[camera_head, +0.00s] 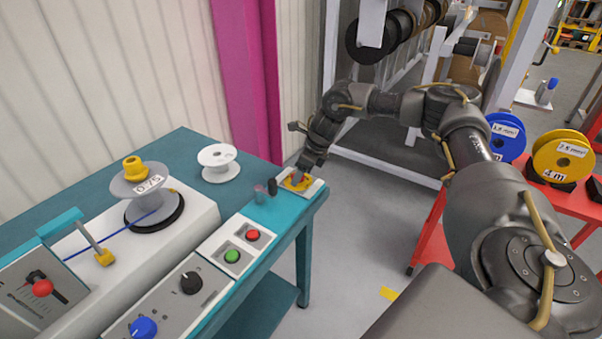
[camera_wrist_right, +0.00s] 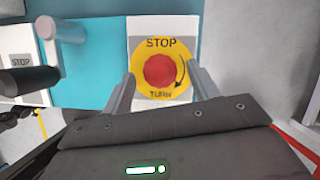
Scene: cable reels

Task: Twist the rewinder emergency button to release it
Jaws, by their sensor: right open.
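The emergency button (camera_wrist_right: 159,71) is a red round knob on a yellow disc marked STOP and TURN with a curved arrow. It is on a white and grey panel, and the right wrist view shows it whole. My right gripper (camera_wrist_right: 160,84) is open, with one finger on each side of the yellow disc. The red knob lies between the fingers, and I see no contact with it. In the head view my right gripper (camera_head: 298,178) hangs over the yellow plate (camera_head: 303,184) at the far right corner of the bench and hides the knob. My left gripper is not in view.
The teal bench (camera_head: 185,148) holds a grey reel (camera_head: 140,179), a white spool (camera_head: 219,160), and a panel with red (camera_head: 252,235) and green (camera_head: 232,256) buttons. A short dark post (camera_head: 272,186) stands just left of the yellow plate. A red stand with spools is at right.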

